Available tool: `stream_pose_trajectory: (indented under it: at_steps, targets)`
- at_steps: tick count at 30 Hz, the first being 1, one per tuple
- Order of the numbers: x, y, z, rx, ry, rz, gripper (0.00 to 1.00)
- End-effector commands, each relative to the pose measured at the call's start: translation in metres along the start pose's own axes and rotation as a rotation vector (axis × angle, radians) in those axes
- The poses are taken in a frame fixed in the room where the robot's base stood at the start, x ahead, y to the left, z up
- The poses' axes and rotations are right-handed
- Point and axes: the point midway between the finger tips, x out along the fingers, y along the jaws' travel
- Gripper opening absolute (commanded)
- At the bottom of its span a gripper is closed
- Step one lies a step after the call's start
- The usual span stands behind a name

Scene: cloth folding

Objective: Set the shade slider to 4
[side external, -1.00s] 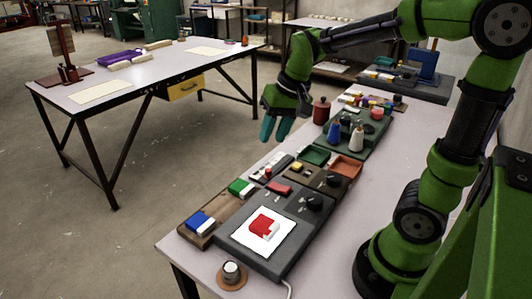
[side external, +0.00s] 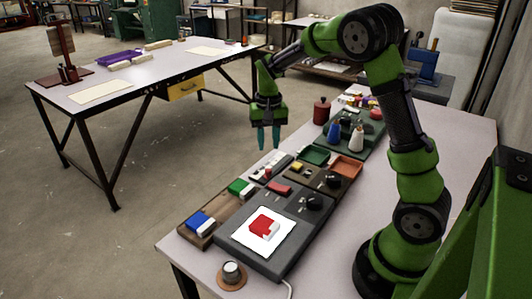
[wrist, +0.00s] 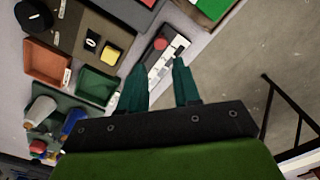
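A narrow pale panel (side external: 279,164) with a red knob (side external: 267,173) lies near the table's left edge; it looks like the slider. In the wrist view, the panel (wrist: 177,50) shows dark marks, too small to read, and the red knob (wrist: 160,43) sits towards its upper left. My gripper (side external: 268,148) points down above and behind the panel in the side view. In the wrist view my gripper (wrist: 158,72) has its teal fingers apart with nothing between them. The knob shows just past the left fingertip, apart from it in height.
Beside the panel are a green tray (side external: 314,155), an orange tray (side external: 346,167) and a brown box with dials (side external: 318,178). Blue (side external: 200,221) and green (side external: 240,188) blocks lie nearer the camera. Bottles (side external: 357,139) stand to the right. Left of the table is open floor.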

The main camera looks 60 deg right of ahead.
Motion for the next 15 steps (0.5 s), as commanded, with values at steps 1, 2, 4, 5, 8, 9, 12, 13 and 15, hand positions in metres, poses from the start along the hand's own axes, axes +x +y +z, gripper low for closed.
stream_pose_trajectory:
  at_steps: [1, 2, 4, 5, 8, 9, 12, 13, 15]
  targets:
    - [0.013, 0.001, 0.001, 0.0, -0.005, 0.004, 0.32]
    - [0.02, 0.001, 0.001, 0.0, -0.005, 0.003, 0.32]
    - [0.035, 0.001, 0.001, 0.0, -0.004, 0.003, 0.32]
    - [0.041, 0.001, 0.001, 0.001, -0.004, 0.002, 0.32]
    - [0.059, 0.001, 0.001, 0.001, -0.003, 0.002, 0.32]
    - [0.066, 0.001, 0.001, 0.001, -0.004, 0.002, 0.32]
    - [0.078, 0.001, 0.0, 0.001, -0.002, 0.001, 0.32]
    - [0.081, 0.001, 0.0, 0.0, -0.002, 0.001, 0.32]
    - [0.085, 0.0, 0.0, 0.001, -0.001, 0.0, 0.32]
